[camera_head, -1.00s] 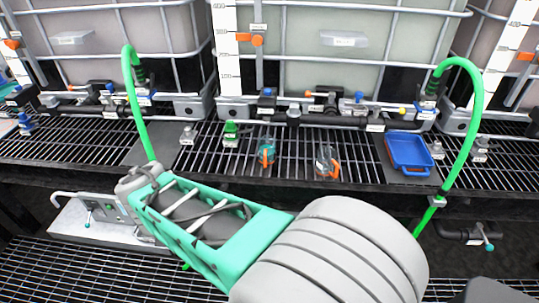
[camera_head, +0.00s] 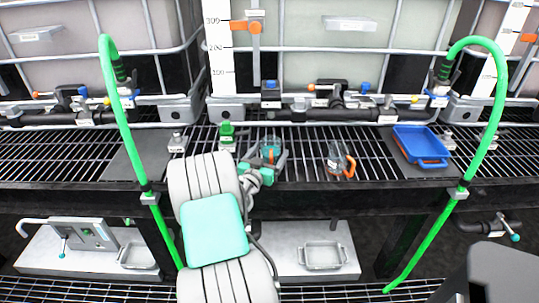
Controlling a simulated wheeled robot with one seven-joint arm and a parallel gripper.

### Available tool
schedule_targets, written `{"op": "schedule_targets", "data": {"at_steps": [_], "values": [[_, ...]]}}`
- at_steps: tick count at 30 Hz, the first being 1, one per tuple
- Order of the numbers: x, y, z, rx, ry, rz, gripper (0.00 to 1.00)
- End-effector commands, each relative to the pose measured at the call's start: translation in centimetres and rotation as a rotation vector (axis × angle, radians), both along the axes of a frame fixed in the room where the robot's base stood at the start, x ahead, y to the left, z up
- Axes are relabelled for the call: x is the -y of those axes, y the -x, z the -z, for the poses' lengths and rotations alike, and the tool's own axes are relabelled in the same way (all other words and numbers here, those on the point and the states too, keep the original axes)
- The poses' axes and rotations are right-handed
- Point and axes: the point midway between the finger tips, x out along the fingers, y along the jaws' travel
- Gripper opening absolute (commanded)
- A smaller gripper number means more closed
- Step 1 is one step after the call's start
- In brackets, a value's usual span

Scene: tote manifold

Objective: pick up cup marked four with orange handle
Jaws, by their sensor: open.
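I cannot read a number on either cup. My gripper (camera_head: 266,163) is open and reaches over the shelf's front edge to the left cup. Its fingers appear around or just in front of that cup's lower part. I cannot tell whether they touch it. The gripper partly hides the cup's base. The right cup is clear of my arm.
A green bottle (camera_head: 227,133) stands left of the cups, with a small grey fitting (camera_head: 177,143) beyond it. A blue tray (camera_head: 418,143) lies at the right. Green hoses (camera_head: 113,95) arch down on both sides. Pipes and valves (camera_head: 345,108) run behind the cups.

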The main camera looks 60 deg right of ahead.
Motion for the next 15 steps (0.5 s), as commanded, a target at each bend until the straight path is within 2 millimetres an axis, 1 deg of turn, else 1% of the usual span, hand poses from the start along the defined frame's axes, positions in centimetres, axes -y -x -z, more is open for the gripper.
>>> {"op": "schedule_targets", "data": {"at_steps": [1, 3, 8, 15], "values": [[0.57, -0.03, 0.02, 0.001, -0.001, 0.0, 0.87], [0.89, -0.11, 0.06, -0.001, -0.001, -0.001, 0.87], [0.83, -0.26, 0.07, -0.001, -0.001, -0.004, 0.87], [0.78, -0.33, 0.07, 0.0, -0.001, -0.005, 0.68]]}}
